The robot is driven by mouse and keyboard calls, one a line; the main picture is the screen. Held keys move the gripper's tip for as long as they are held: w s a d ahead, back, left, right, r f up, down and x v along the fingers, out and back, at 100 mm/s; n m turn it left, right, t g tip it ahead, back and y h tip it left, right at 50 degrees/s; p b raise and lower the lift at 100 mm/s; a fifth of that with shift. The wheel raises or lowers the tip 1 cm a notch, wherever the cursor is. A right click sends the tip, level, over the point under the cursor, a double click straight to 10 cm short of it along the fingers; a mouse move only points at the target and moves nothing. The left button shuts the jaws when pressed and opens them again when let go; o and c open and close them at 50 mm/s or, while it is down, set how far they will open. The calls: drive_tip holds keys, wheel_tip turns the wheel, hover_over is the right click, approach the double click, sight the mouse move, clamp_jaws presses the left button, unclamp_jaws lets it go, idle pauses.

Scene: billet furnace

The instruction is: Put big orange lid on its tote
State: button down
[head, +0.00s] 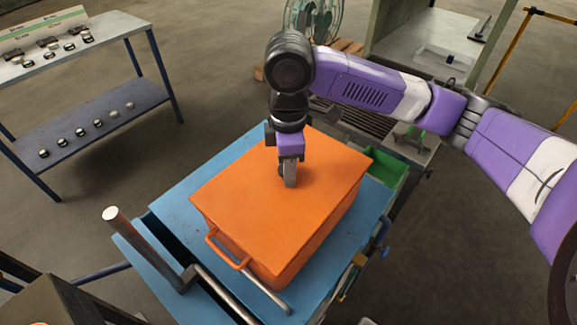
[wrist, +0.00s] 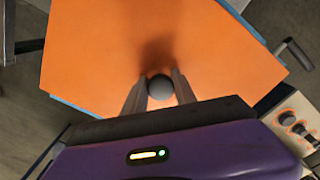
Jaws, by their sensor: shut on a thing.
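The big orange lid (head: 255,200) lies flat over the top of the orange tote (head: 290,262), which stands on a blue bench top. The lid seems to cover the tote's opening; I cannot tell whether it is fully seated. My gripper (head: 290,180) points down at the lid's upper middle. In the wrist view my gripper (wrist: 160,84) is shut on the lid's round grey knob (wrist: 160,88), one finger on each side. The lid also fills much of the wrist view (wrist: 100,60). The tote's front handle (head: 228,250) sticks out below the lid.
The blue bench (head: 182,215) has some bare top around the tote. A metal bar handle (head: 145,245) rises at its front left. A green bin (head: 385,172) stands close behind the tote's right side. A shelf table (head: 85,50) with small parts is at far left.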

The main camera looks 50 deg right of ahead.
drive_tip(key=shift+f, duration=0.5)
idle(0.4)
drive_tip(key=c, duration=0.9)
unclamp_jaws()
drive_tip(key=shift+r, duration=0.1)
wheel_tip(320, 180, up, 8)
drive_tip(key=shift+f+b, duration=0.15)
drive_tip(key=shift+b, duration=0.15)
